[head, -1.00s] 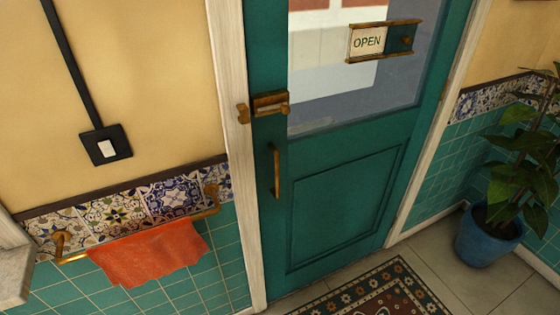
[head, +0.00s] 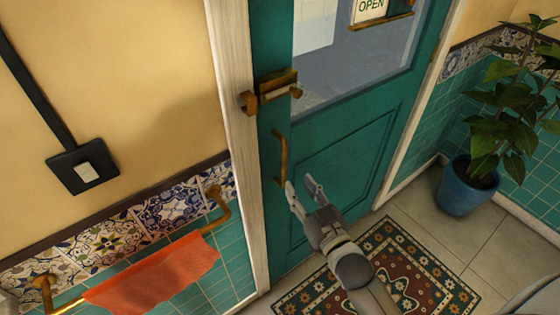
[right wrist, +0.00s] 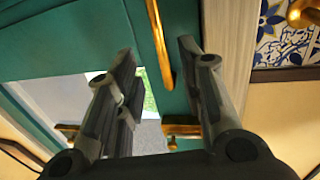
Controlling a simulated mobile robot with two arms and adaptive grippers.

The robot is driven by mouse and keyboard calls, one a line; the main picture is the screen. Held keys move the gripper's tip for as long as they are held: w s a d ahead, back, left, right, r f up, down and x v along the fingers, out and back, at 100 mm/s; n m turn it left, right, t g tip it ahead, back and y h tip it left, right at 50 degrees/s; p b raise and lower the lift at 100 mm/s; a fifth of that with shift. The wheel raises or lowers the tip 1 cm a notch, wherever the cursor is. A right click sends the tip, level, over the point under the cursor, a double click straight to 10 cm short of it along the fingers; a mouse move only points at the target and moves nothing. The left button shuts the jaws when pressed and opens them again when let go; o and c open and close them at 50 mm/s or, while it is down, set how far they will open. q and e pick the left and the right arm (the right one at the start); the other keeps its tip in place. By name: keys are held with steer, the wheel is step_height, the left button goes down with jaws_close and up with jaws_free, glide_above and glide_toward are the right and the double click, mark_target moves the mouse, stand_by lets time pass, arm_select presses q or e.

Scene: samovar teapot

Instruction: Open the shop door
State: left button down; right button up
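The teal shop door (head: 340,165) stands shut in its pale wooden frame in the head view. Its vertical brass pull handle (head: 281,160) is on the left side, below a brass latch (head: 272,88) at the door's edge. My right gripper (head: 299,183) is open and empty, just right of the handle's lower end. In the right wrist view the handle (right wrist: 158,40) appears in the gap between the two spread fingers. I cannot tell whether it lies between them or beyond them. My left gripper is not in view.
A patterned rug (head: 410,265) lies on the floor before the door. A potted plant (head: 468,187) stands at the right wall. An orange towel (head: 155,275) hangs on a brass rail at the lower left. A light switch (head: 84,172) is on the left wall.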

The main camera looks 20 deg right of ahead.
mark_target(285, 167)
steer(key=w, duration=0.3)
steer(key=w+a+p, duration=0.1)
steer(key=w, duration=0.5)
steer(key=shift+w+a, duration=0.3)
steer(key=shift+w, duration=0.1)
steer(key=shift+c, duration=0.2)
jaws_close()
